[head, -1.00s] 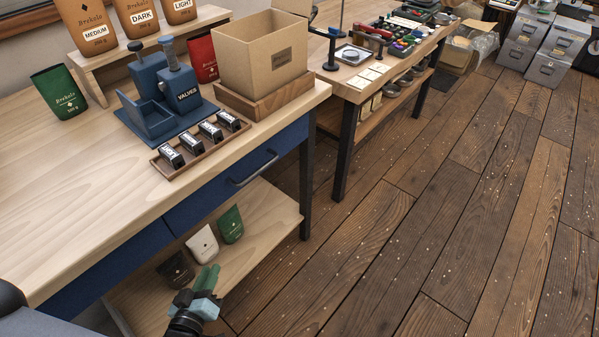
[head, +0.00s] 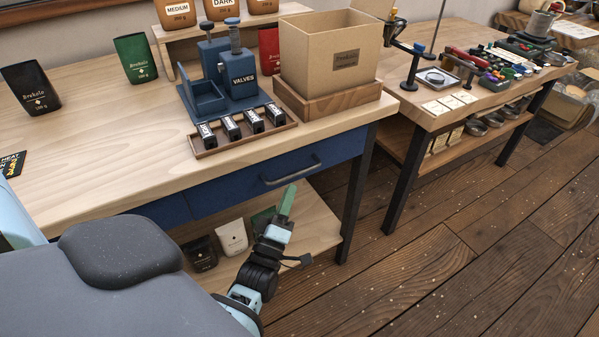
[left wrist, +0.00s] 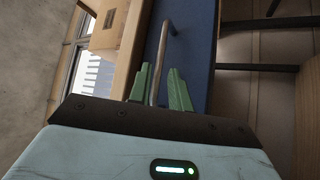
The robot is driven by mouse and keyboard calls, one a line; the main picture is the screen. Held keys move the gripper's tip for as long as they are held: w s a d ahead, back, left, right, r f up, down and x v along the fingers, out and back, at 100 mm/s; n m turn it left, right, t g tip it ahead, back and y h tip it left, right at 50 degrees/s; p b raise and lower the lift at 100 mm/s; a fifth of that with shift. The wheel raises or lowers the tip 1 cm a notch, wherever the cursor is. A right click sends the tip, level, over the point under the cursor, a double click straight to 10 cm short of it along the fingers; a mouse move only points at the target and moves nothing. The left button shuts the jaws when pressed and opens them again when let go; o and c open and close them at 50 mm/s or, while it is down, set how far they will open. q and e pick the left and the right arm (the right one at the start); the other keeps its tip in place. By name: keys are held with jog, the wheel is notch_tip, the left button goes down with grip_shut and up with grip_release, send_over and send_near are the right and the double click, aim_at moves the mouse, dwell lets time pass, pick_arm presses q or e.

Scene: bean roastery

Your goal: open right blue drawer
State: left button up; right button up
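The right blue drawer (head: 240,188) is under the front edge of the wooden table and looks closed. Its dark bar handle (head: 290,171) runs along its front. In the left wrist view, the blue front (left wrist: 195,45) and the handle (left wrist: 165,45) show close ahead. My left gripper (head: 289,190) is just in front of and below the handle in the head view. Its green fingers (left wrist: 158,70) are apart in the left wrist view, with the handle bar appearing between them. I cannot tell whether they touch it. My right gripper is not in view.
The table (head: 90,170) carries a blue VALVES device (head: 242,78), a tray of small labelled blocks (head: 205,149) and a cardboard box (head: 310,60). Bags, including a white one (head: 232,237), stand on the lower shelf. A dark table leg (head: 355,205) is right of the gripper. Floor to the right is clear.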

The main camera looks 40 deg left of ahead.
aim_at(297, 173)
pick_arm(q)
jog(key=x, duration=0.6)
jog(key=shift+w, duration=0.25)
jog(key=shift+c, duration=0.3)
grip_shut()
